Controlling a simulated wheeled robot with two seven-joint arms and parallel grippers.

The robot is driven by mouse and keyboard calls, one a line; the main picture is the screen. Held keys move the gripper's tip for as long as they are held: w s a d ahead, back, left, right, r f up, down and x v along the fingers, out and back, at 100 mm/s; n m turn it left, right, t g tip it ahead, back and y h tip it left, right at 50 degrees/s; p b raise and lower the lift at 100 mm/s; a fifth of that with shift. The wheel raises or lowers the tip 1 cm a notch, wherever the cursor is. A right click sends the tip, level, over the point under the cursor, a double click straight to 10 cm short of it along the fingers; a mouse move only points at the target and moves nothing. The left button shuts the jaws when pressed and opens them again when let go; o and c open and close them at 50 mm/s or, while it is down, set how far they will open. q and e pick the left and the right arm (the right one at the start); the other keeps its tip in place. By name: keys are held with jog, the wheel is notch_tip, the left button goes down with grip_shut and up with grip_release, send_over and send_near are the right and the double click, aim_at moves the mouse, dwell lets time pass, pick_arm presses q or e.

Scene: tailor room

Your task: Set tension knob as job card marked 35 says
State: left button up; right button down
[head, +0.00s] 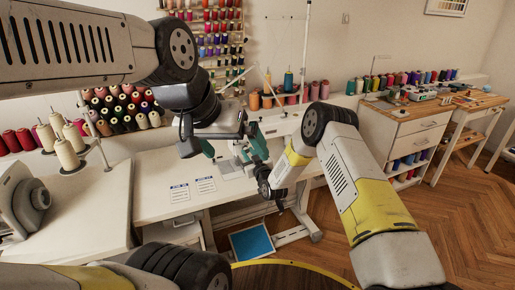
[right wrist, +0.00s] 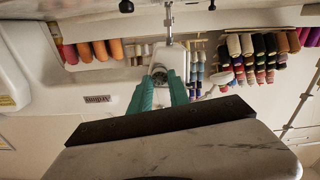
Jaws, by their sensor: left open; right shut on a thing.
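Two white job cards, a left one (head: 179,193) and a right one (head: 205,186), lie flat on the sewing table in the head view; their print is too small to read. My right gripper (head: 247,150) reaches to the sewing machine, and its teal fingers also show in the right wrist view (right wrist: 162,91). They are shut around a small round grey part, seemingly the tension knob (right wrist: 160,74). Its marks and setting cannot be read. My left gripper (head: 208,148) is open above the table, left of the right gripper. My arms hide much of the machine in the head view.
The white sewing table (head: 150,208) has bare room around the cards. Cream thread cones (head: 66,152) stand at left. A drawer cabinet (head: 405,135) stands at right. A blue-topped pedal (head: 253,243) lies on the floor below. Thread spools (head: 222,28) fill the wall rack.

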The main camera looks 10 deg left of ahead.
jog(key=shift+n, duration=1.5)
jog(key=c, duration=1.2)
grip_release()
jog(key=shift+c, duration=0.2)
jog(key=v, duration=0.7)
jog(key=shift+s+d, duration=0.25)
jog(key=shift+s, duration=0.1)
